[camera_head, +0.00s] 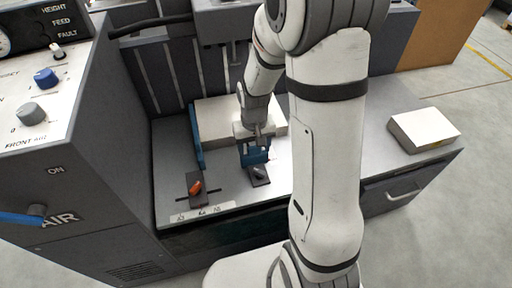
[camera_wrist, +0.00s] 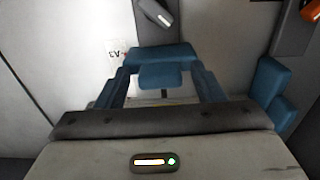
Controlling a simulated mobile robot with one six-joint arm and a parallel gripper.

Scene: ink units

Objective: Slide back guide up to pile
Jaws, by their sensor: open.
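The pile (camera_head: 214,112) is a white stack on the grey feed bed, partly hidden by my arm. The blue back guide (camera_head: 254,157) stands at the pile's near side, with a dark foot and a small grey lever (camera_head: 259,174). In the wrist view, the guide (camera_wrist: 160,54) lies between and beyond the blue fingers, and the lever (camera_wrist: 155,12) is at the top. My gripper (camera_head: 255,148) is open, over the guide; its fingers also show in the wrist view (camera_wrist: 160,84). I cannot tell whether they touch the guide, or how wide the guide-to-pile gap is.
A blue side guide (camera_head: 196,138) stands along the pile's left side, with an orange lever (camera_head: 195,188) in front. A size scale (camera_head: 203,213) lies at the bed's front edge. A white block (camera_head: 424,130) rests at the right. A control panel (camera_head: 45,100) rises at the left.

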